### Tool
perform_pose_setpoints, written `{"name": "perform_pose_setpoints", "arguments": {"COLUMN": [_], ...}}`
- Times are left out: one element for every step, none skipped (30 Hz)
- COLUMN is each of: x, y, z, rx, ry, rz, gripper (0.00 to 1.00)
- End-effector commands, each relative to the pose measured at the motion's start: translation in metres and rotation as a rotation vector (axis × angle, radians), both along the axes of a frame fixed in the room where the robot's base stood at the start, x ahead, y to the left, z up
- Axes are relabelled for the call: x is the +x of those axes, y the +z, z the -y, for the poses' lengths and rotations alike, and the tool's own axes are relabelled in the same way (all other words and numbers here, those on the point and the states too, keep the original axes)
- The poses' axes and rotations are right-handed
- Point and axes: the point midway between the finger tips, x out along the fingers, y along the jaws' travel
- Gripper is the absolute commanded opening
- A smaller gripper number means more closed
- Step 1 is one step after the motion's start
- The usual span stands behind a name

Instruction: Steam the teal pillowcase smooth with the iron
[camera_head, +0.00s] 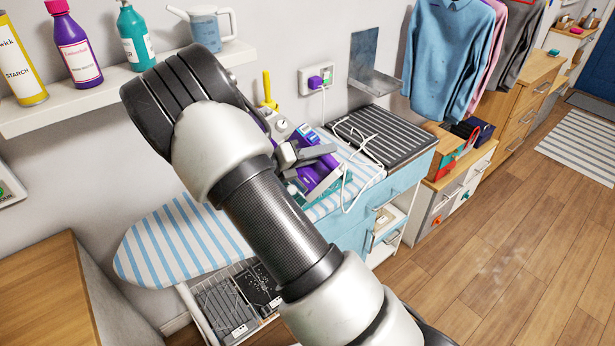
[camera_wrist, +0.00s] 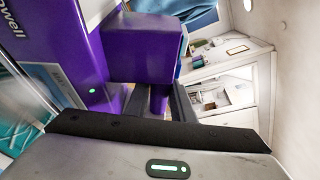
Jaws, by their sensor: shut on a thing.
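A purple iron (camera_head: 308,178) is over the ironing board, partly hidden by my arm. My gripper (camera_head: 292,155) is shut on the iron, and its dark fingers are around the purple handle in the wrist view (camera_wrist: 178,100). The iron's purple body (camera_wrist: 60,45) fills the left of that view. Part of the teal pillowcase (camera_wrist: 18,128) shows at the lower left there, beside the iron. In the head view the pillowcase is mostly hidden under the iron and my arm. I cannot tell whether the soleplate touches the cloth.
The blue-striped ironing board (camera_head: 165,245) extends left. A white cord runs from the wall socket (camera_head: 317,80) past a ribbed grey rest (camera_head: 385,135) on the blue cabinet. A shelf (camera_head: 90,98) with bottles and a jug is above left. Hanging clothes (camera_head: 445,55) are behind right.

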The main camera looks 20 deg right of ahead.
Motion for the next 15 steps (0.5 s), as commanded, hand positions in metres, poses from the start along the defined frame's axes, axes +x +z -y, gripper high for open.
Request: {"name": "perform_pose_setpoints", "arguments": {"x": [0.006, 0.009, 0.011, 0.013, 0.015, 0.017, 0.019, 0.020, 0.021, 0.022, 0.023, 0.024, 0.024, 0.025, 0.025], "y": [-0.001, 0.000, 0.003, 0.004, 0.006, 0.008, 0.010, 0.012, 0.014, 0.015, 0.016, 0.018, 0.019, 0.020, 0.021], "z": [0.010, 0.015, 0.022, 0.027, 0.031, 0.036, 0.040, 0.043, 0.047, 0.050, 0.052, 0.054, 0.056, 0.057, 0.058], "rx": [-0.052, -0.079, -0.115, -0.137, -0.158, -0.184, -0.199, -0.213, -0.229, -0.237, -0.245, -0.253, -0.258, -0.262, -0.266], "ry": [-0.020, -0.029, -0.044, -0.056, -0.067, -0.083, -0.094, -0.105, -0.117, -0.125, -0.133, -0.141, -0.146, -0.151, -0.155], "rz": [-0.055, -0.094, -0.144, -0.181, -0.214, -0.256, -0.283, -0.308, -0.339, -0.357, -0.374, -0.391, -0.402, -0.411, -0.419], "gripper": [0.00, 0.00, 0.00, 0.00, 0.00, 0.00, 0.00, 0.00, 0.00, 0.00, 0.00, 0.00, 0.00, 0.00, 0.00]}}
